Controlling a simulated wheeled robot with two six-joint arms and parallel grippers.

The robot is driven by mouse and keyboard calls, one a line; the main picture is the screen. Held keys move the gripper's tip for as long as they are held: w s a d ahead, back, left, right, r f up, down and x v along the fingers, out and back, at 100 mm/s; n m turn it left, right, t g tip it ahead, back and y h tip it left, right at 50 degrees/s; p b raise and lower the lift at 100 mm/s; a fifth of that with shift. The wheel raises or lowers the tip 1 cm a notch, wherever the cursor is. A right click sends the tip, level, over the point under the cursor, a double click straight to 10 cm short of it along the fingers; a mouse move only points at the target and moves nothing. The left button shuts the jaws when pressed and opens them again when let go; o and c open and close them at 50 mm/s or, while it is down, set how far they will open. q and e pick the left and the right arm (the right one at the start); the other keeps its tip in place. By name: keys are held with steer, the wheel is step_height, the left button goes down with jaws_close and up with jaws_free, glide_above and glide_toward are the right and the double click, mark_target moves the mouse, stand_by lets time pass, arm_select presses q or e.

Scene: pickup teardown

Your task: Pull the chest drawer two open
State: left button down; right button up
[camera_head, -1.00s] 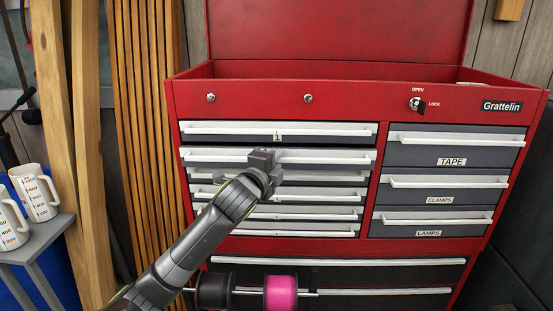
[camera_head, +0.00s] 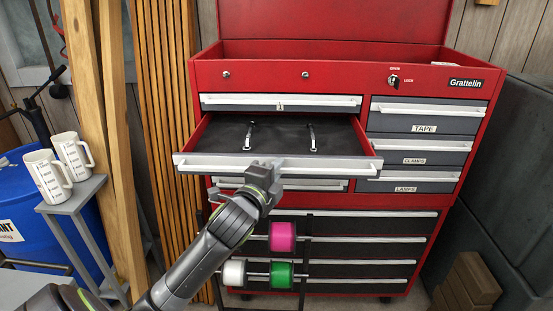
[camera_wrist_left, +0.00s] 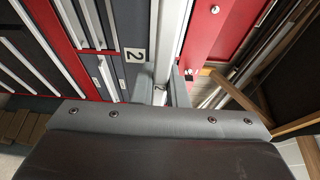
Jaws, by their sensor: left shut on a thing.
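The red tool chest (camera_head: 350,75) stands in front of me. Its second drawer from the top (camera_head: 225,135) on the left side stands well out of the chest, showing a dark floor with two slim metal tools (camera_head: 250,136) in it. In the left wrist view the fingers (camera_wrist_left: 172,88) straddle the pale handle bar (camera_wrist_left: 172,40), near a "2" label. The exact finger contact is partly hidden. My right gripper is not in view.
The top drawer (camera_head: 290,103) above is shut. The drawers labelled tape, clamps and lamps are shut at the right. Pink (camera_head: 283,237), white and green spools hang low in front. Cups (camera_head: 48,175) stand on a grey stand at the left.

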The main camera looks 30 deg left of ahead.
arm_select(q)
steer(key=shift+s+d, duration=0.5)
steer(key=shift+s, duration=0.3)
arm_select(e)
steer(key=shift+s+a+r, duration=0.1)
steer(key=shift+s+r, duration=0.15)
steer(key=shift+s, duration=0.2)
arm_select(q)
steer(key=c, duration=1.4)
jaws_free()
steer(key=shift+c, duration=0.2)
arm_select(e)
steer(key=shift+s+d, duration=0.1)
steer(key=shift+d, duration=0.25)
arm_select(q)
steer(key=shift+s, duration=0.1)
